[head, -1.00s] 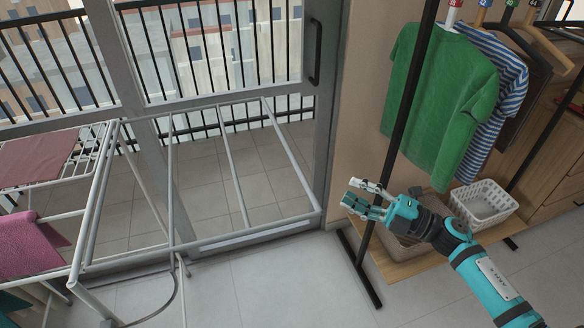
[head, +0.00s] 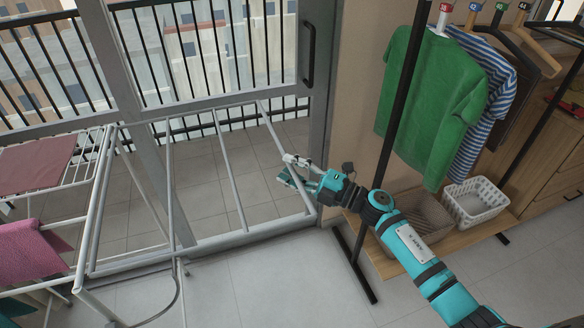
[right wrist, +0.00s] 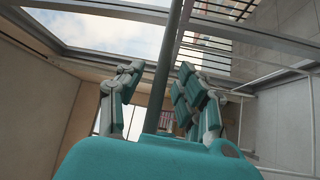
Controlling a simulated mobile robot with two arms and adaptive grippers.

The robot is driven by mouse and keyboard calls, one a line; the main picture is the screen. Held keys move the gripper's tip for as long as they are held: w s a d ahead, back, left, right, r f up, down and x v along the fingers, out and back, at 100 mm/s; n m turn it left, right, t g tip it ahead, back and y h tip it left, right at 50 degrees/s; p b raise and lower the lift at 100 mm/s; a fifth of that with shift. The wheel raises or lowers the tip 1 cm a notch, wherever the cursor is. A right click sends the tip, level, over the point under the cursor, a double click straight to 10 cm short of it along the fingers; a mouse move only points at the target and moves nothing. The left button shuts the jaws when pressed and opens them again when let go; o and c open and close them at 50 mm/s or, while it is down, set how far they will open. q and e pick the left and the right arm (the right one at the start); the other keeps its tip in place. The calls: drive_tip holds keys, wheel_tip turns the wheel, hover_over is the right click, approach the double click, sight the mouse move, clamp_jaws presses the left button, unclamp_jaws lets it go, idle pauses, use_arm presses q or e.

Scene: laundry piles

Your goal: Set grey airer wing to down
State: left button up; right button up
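The grey airer wing (head: 239,192) is a tube frame with crossbars, raised roughly level and reaching right from the white airer (head: 96,205). My right gripper (head: 287,170) is at the wing's outer bar on the right. In the right wrist view its fingers (right wrist: 158,95) are spread, and a grey bar (right wrist: 168,65), apparently the wing's outer bar, runs between them. I cannot tell whether the fingers touch it. My left gripper is not in view.
A maroon cloth (head: 35,165) and a pink cloth (head: 30,252) hang on the airer. A clothes rack with a green shirt (head: 432,95) and a low shelf with a white basket (head: 474,203) stand right. Glass door and balcony railing are behind. Floor in front is clear.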

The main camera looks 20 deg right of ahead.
drive_tip(key=shift+c, duration=0.2)
clamp_jaws()
idle(0.3)
